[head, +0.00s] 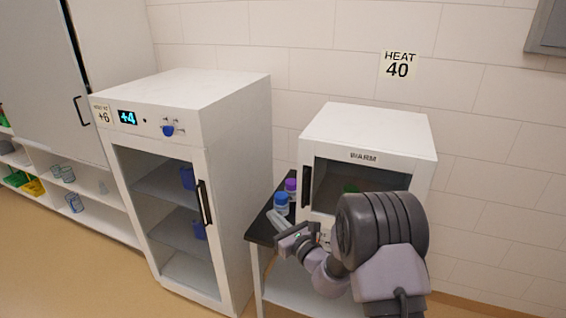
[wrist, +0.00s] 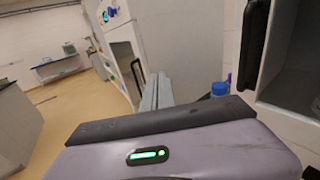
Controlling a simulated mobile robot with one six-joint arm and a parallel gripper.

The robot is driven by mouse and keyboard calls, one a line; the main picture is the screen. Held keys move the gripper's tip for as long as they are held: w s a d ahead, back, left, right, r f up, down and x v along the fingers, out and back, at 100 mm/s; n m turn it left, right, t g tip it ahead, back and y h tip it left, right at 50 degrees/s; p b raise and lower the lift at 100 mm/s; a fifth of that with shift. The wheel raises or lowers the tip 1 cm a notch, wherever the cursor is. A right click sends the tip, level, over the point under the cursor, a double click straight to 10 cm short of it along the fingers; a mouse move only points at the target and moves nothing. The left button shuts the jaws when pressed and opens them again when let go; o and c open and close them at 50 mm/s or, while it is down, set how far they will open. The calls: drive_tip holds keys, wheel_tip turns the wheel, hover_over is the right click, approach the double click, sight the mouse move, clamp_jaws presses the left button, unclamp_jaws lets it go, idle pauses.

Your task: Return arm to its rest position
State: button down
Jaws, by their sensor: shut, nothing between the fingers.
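My gripper (head: 276,218) is shut and empty in the head view, in front of the dark stand's left part and close to a blue-capped bottle (head: 281,203). I cannot tell if they touch. In the wrist view its two grey fingers (wrist: 157,92) lie together and point away toward the tall cabinet. My arm (head: 385,235) is folded in front of the WARM box (head: 368,128) and hides its lower part and much of its window.
The tall white cabinet (head: 200,95) with a "+4" display stands at left, its glass door closed. A purple-capped bottle (head: 290,186) stands behind the blue-capped one on the dark-topped stand (head: 262,229). Shelves (head: 95,212) hold glassware at far left. The floor (head: 60,270) at left is clear.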

drive_tip(key=s+a+r+n+g+y+b, duration=0.1)
drive_tip(key=s+a+r+n+g+y, duration=0.15)
drive_tip(key=s+r+n+g, duration=0.5)
drive_tip(key=s+a+r+n+g+y+b, duration=0.15)
drive_tip(key=s+a+r+n, duration=0.35)
drive_tip(key=s, duration=0.5)
drive_tip(key=s+d+f+n+g+h+b, duration=0.1)
drive_tip(key=s+d+n+h, duration=0.4)
drive_tip(key=s, duration=0.5)
drive_tip(key=s+d+f+n+g+h+b, duration=0.1)
drive_tip(key=s+d+n+h, duration=0.25)
drive_tip(key=s+d, duration=0.5)
drive_tip(key=s+d+f+n+t+h, duration=0.1)
drive_tip(key=s+d+n+t+h, duration=0.1)
drive_tip(key=d, duration=0.6)
drive_tip(key=s+n+h, duration=0.1)
drive_tip(key=s+h, duration=0.1)
drive_tip(key=shift+s+f, duration=0.2)
drive_tip(key=shift+s, duration=0.15)
